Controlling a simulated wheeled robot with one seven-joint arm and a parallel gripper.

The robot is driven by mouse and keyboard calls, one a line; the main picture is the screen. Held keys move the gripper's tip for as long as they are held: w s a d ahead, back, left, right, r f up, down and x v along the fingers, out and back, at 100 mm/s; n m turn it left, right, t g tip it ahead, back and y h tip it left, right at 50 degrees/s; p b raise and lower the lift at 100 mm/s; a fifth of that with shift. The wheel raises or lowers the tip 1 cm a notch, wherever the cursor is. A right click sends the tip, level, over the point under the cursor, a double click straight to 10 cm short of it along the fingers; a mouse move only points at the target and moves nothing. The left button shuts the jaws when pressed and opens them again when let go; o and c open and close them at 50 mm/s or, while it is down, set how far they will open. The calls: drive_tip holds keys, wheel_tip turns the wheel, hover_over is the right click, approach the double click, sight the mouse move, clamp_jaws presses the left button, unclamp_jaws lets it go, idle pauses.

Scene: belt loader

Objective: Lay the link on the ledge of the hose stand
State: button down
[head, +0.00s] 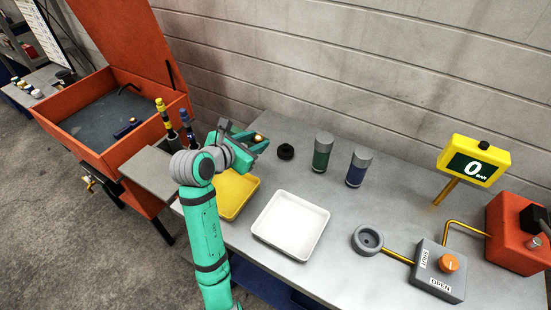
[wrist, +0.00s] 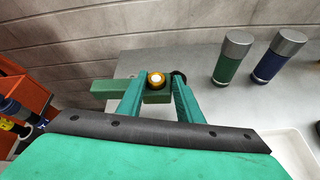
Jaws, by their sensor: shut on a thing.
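My gripper (head: 246,140) is shut on a green bar-shaped piece, which I take to be the link (wrist: 112,88). A grey plate (head: 147,165) at the bench's left end stands beside upright fittings (head: 166,117) with yellow and dark parts. This may be the hose stand and its ledge; I cannot tell for sure.
A yellow tray (head: 240,196) and a white tray (head: 291,225) lie on the bench. A black ring (head: 286,152), a green canister (head: 322,153) and a blue canister (head: 358,168) stand behind. An open orange chest (head: 95,125) is left; a gauge (head: 474,163) is right.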

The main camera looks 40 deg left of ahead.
drive_tip(key=w+d+f, duration=0.1)
drive_tip(key=w+f, duration=0.1)
drive_tip(key=f, duration=0.1)
drive_tip(key=w+d+f, duration=0.1)
drive_tip(key=w+f, duration=0.1)
drive_tip(key=shift+d+f, duration=0.2)
drive_tip(key=shift+d, duration=0.1)
drive_tip(key=shift+w+d+f, duration=0.1)
drive_tip(key=shift+w+f, duration=0.1)
drive_tip(key=shift+f, duration=0.8)
drive_tip(key=shift+w+d+f, duration=0.1)
drive_tip(key=shift+w+f, duration=0.05)
drive_tip(key=shift+f, duration=0.8)
drive_tip(key=c, duration=1.2)
unclamp_jaws()
